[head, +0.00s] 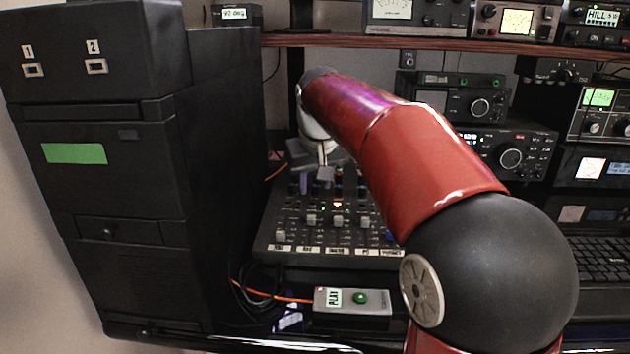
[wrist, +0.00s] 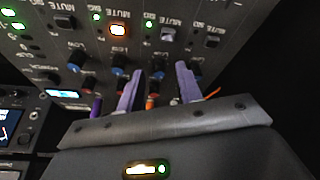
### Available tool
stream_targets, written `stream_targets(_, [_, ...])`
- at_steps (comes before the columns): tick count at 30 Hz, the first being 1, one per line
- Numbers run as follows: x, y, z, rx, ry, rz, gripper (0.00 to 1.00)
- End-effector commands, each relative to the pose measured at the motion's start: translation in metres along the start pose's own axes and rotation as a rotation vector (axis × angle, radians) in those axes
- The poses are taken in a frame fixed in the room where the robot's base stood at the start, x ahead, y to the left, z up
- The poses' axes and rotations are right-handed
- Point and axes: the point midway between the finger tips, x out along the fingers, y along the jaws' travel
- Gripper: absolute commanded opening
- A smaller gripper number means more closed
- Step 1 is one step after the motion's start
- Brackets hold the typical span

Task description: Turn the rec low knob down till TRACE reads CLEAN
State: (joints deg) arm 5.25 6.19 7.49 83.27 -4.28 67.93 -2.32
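The black mixer panel (head: 300,238) stands below my arm, with a row of faders and small labels too small to read surely. In the wrist view, a row of knobs marked LOW crosses the panel, including a blue-capped low knob (wrist: 118,61) and another low knob (wrist: 158,66). I cannot tell which is the rec one. My gripper (wrist: 159,71) has its two purple fingers apart, near the panel, on either side of the second of these knobs; contact is not clear. My gripper (head: 322,176) is small and partly hidden in the head view. No TRACE reading is legible.
A tall black cabinet (head: 110,190) stands close on the left. A small PLAY box (head: 352,299) with a green button lies in front of the mixer. Radios (head: 505,155) fill the rack at right, under a shelf (head: 400,42). Orange-capped knobs (wrist: 150,101) sit near the fingers.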

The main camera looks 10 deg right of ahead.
Motion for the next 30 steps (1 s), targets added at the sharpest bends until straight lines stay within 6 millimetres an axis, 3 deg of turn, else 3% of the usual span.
stream_targets(13, [-0.068, 0.0, -0.001, -0.001, 0.003, 0.0, 0.36])
stream_targets(30, [-0.075, 0.0, 0.0, -0.001, 0.001, 0.0, 0.36])
